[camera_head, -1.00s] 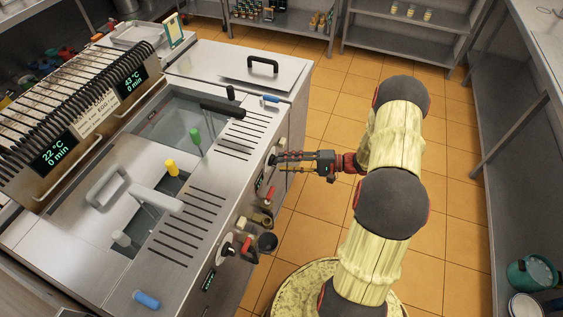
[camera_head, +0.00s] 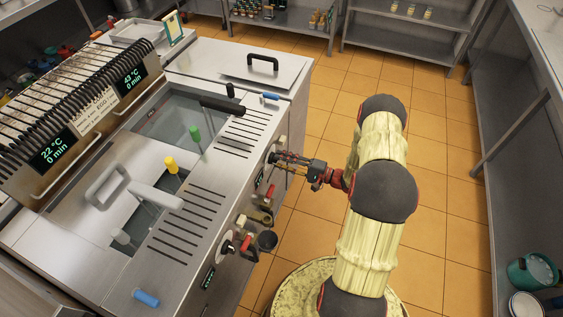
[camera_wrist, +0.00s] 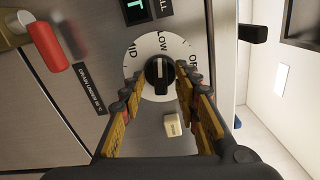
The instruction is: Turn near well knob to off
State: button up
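A round black knob (camera_wrist: 158,72) on a white dial marked OFF, LOW and MID fills the middle of the wrist view. Its white pointer line points up, toward LOW. My gripper (camera_wrist: 160,77) is open, with one finger on each side of this knob; I cannot tell whether they touch it. A second white dial (camera_head: 226,246) sits on the nearer part of the panel, away from my gripper.
A red-handled drain lever (camera_wrist: 46,46) is left of the dial, and a small beige button (camera_wrist: 172,124) is below it. Drain taps (camera_head: 262,217) and a black cup-like part (camera_head: 267,240) stick out from the panel. The tiled floor (camera_head: 325,120) beside the grill is clear.

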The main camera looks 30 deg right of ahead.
jog(key=shift+w+a, duration=0.1)
jog(key=shift+c, duration=0.9)
grip_shut()
